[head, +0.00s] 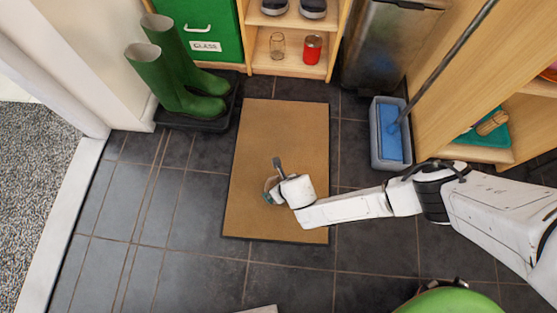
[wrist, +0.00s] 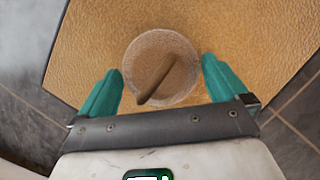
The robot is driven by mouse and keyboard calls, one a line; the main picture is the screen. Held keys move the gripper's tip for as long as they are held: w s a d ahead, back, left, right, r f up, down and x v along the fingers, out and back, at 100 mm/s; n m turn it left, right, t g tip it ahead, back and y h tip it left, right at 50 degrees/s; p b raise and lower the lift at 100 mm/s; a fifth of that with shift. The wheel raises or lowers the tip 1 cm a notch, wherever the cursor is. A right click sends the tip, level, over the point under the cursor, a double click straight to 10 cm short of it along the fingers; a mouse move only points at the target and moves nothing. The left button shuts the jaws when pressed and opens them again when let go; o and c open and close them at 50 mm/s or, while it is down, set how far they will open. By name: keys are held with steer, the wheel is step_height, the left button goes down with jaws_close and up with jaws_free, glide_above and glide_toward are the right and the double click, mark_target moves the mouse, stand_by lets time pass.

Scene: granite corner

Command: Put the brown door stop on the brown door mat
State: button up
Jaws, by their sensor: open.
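The brown door mat (head: 285,125) lies flat on the dark tiles in the middle of the head view, and it fills most of the wrist view (wrist: 240,30). The brown door stop (wrist: 142,55) appears in the wrist view as a round, pale brown piece with a darker brown bar slanting across it. It is over the mat, seemingly resting on it. My gripper (wrist: 161,68) is open, with one teal finger on each side of the door stop and gaps visible. In the head view my gripper (head: 270,192) is low over the mat's middle and hides most of the stop.
Green boots (head: 180,85) stand on a dark tray at the back left. A shelf holds a glass jar (head: 277,46) and a red can (head: 312,49). A grey bucket with blue inside (head: 391,132) stands right of the mat. Tiles left of the mat are clear.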

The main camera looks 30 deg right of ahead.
steer(key=p+v, duration=0.9)
steer(key=v, duration=0.2)
steer(key=shift+r, duration=0.15)
